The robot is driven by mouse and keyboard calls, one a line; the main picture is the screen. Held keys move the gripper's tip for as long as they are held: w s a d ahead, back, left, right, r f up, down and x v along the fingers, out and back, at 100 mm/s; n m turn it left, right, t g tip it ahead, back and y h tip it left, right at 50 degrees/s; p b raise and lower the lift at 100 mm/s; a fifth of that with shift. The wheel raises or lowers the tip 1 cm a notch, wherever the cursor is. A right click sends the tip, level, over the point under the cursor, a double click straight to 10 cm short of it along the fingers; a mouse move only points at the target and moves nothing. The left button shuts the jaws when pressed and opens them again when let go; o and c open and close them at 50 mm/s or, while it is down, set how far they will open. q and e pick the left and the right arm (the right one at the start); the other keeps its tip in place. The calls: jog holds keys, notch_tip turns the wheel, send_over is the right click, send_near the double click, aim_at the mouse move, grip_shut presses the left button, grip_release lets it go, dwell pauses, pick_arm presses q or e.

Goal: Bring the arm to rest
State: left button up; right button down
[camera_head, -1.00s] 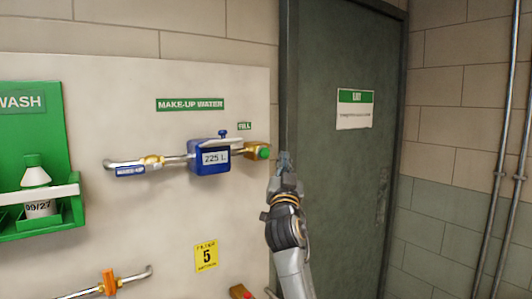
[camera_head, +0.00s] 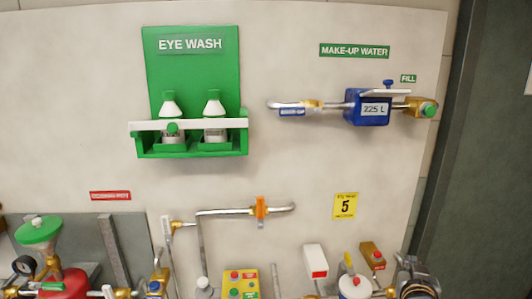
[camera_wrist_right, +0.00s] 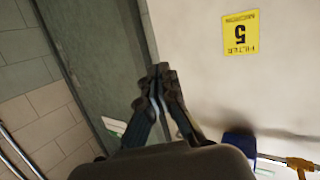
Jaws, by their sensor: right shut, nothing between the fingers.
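My right gripper (camera_wrist_right: 162,85) shows in the right wrist view with its fingertips together, shut and empty. In front of it are the pale wall panel and the dark door, blurred at this distance; it touches nothing that I can see. In the head view only part of my right arm (camera_head: 418,288) shows, at the bottom right edge, below the make-up water line; its fingers are not clearly visible there. My left gripper is in neither view.
The blue meter (camera_head: 367,107) reading 225 L and the green eye wash station (camera_head: 190,62) hang on the panel. Pipes with an orange valve (camera_head: 261,208), a yellow button box (camera_head: 241,284) and a red vessel (camera_head: 66,283) crowd the bottom. A dark door (camera_head: 490,150) is right.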

jog(key=s+a+f+n+g+y, duration=0.2)
jog(key=s+a+f, duration=0.1)
jog(key=s+f, duration=0.4)
jog(key=s+a+f+n+g+y, duration=0.1)
jog(key=s+a+f+g, duration=0.25)
jog(key=s+f, duration=0.3)
jog(key=s+a+f+n+g+y, duration=0.1)
jog(key=s+a+f+g, duration=0.15)
jog(key=s, duration=0.45)
jog(key=s+a+f+n+g+y, duration=0.1)
jog(key=s+a+f, duration=0.2)
jog(key=s, duration=0.3)
jog(key=s+a+f+n+g+y, duration=0.1)
jog(key=s+a+f+y, duration=0.1)
jog(key=s, duration=0.5)
notch_tip(320, 180, down, 30)
jog(key=s+g+b, duration=0.2)
jog(key=s+d+f+b, duration=0.1)
jog(key=s+d+f, duration=0.1)
jog(key=s+f, duration=1.3)
jog(key=shift+s+d+f+n+g+h, duration=0.3)
jog(key=shift+d+f+g, duration=0.05)
jog(key=shift+d+g, duration=0.05)
